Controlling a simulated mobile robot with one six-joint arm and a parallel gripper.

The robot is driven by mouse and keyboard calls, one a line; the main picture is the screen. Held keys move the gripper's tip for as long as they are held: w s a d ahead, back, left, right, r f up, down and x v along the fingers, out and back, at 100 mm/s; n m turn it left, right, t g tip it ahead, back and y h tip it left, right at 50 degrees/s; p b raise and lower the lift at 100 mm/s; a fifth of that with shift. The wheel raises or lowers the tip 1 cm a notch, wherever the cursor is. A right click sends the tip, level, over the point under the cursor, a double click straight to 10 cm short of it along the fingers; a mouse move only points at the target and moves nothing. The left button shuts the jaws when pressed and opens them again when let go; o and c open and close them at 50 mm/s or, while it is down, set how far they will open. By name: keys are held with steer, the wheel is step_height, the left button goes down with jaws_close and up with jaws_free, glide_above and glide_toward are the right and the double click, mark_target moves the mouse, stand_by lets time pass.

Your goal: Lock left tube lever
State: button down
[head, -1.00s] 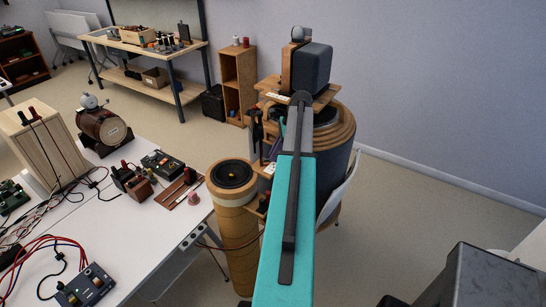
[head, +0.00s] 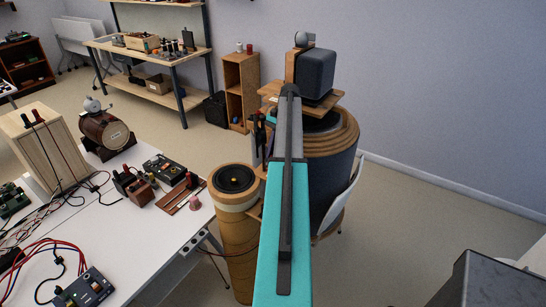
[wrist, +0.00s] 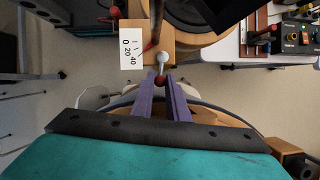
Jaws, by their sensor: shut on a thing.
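The tan left tube (head: 238,235) stands beside the white table, with a dark round speaker top (head: 235,178). Part of this round top (wrist: 198,14) shows at the top of the wrist view. In the wrist view my gripper (wrist: 161,76) has two purple fingers, shut on the small lever with a pale ball (wrist: 162,57) and a red knob between the fingertips. A white scale plate (wrist: 131,46) marked 0, 20, 40 is just left of it. A dark rod with a red tip passes above the lever. My arm hides most of the gripper in the head view.
A large dark drum with a wooden rim (head: 345,128) stands behind my arm, a speaker box (head: 316,75) above it. A white chair (head: 343,200) is close on the right. The white table (head: 140,240) carries wired devices at left. Open floor lies right.

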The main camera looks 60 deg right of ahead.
steer(key=shift+w, duration=0.1)
stand_by(0.4)
steer(key=c, duration=1.7)
jaws_free()
steer(key=shift+d+r, duration=0.1)
steer(key=shift+b+v, duration=1.2)
steer(key=shift+v, duration=1.2)
steer(key=shift+p+v, duration=0.75)
steer(key=shift+v, duration=0.5)
steer(key=shift+w, duration=0.1)
